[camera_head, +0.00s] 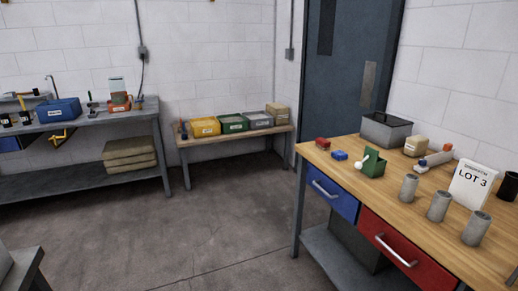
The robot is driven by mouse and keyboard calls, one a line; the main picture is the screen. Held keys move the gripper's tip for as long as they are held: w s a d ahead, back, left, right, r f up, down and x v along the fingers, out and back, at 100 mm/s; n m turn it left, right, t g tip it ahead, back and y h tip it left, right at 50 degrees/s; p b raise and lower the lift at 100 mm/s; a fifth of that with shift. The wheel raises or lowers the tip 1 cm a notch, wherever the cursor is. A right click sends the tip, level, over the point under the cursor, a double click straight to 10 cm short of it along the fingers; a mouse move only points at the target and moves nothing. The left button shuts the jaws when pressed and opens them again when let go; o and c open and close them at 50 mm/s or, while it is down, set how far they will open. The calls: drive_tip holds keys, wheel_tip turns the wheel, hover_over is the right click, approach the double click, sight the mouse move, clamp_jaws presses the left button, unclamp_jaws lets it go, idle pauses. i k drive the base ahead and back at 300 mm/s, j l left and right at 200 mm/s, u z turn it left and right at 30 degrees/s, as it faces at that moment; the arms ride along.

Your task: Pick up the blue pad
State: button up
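A small blue block-like item (339,155), which looks like the blue pad, lies on the wooden workbench top (405,210) at the right, near its far left corner. A small red item (322,143) lies just behind and left of it. A green open box (372,167) with a white round-ended thing leaning out of it stands to the right of the blue item, apart from it. My gripper is not in view.
A grey metal bin (386,130), several grey cylinders (438,206) and a "LOT 3" sign (470,187) stand on the workbench. A low table (236,136) with coloured bins and a grey bench (82,122) line the back. The concrete floor (215,215) between is clear.

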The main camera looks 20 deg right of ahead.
sight(339, 155)
drive_tip(key=i+j, duration=0.15)
drive_tip(key=i, duration=0.35)
drive_tip(key=i+j, duration=0.1)
drive_tip(key=i, duration=0.45)
drive_tip(key=i+j, duration=0.15)
drive_tip(key=i, duration=0.35)
drive_tip(key=l+z, duration=0.05)
